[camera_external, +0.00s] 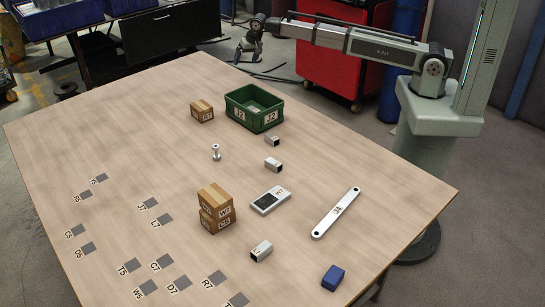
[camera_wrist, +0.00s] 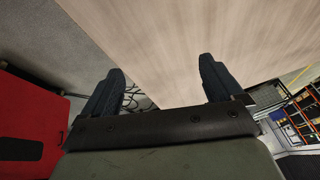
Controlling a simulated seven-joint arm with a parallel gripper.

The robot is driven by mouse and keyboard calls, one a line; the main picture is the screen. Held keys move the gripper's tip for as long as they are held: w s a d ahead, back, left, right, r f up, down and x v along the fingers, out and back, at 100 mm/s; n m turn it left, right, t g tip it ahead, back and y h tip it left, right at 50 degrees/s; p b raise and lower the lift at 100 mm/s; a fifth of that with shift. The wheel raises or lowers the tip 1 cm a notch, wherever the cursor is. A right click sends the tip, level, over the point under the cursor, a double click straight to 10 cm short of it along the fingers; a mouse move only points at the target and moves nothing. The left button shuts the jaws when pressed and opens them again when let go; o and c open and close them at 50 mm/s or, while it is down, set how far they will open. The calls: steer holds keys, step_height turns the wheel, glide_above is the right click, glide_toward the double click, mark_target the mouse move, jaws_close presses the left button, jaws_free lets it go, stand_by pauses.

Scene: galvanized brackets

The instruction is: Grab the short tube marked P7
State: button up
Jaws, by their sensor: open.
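Three short grey square tubes lie on the table in the external view: one near the green bin (camera_external: 273,140), one just in front of that (camera_external: 273,165), and one nearer the front (camera_external: 261,251). Each has a small label, too small to read surely, so I cannot tell which is P7. My gripper (camera_external: 251,40) is beyond the table's far edge, well away from all three tubes. In the wrist view my gripper (camera_wrist: 162,68) has its two dark fingers wide apart with nothing between them. No tube shows in the wrist view.
A green bin (camera_external: 239,110) and a small carton (camera_external: 202,111) stand toward the back. Stacked cartons (camera_external: 216,214), a grey device (camera_external: 270,200), a long flat bar (camera_external: 336,213), a bolt-like part (camera_external: 215,152) and a blue block (camera_external: 333,277) lie around the tubes.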

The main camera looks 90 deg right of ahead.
steer(key=a+n+y, duration=0.1)
steer(key=a+n, duration=0.5)
steer(key=a, duration=1.1)
steer(key=n+g+y, duration=0.1)
steer(key=n+g, duration=0.3)
steer(key=n, duration=1.1)
glide_above(273, 161)
step_height(273, 161, down, 8)
steer(key=shift+a+f, duration=0.1)
steer(key=shift+f, duration=0.05)
steer(key=shift+s+f, duration=0.1)
steer(key=shift+f, duration=2.45)
steer(key=c, duration=1.2)
steer(key=shift+o, duration=0.2)
steer(key=shift+r, duration=0.1)
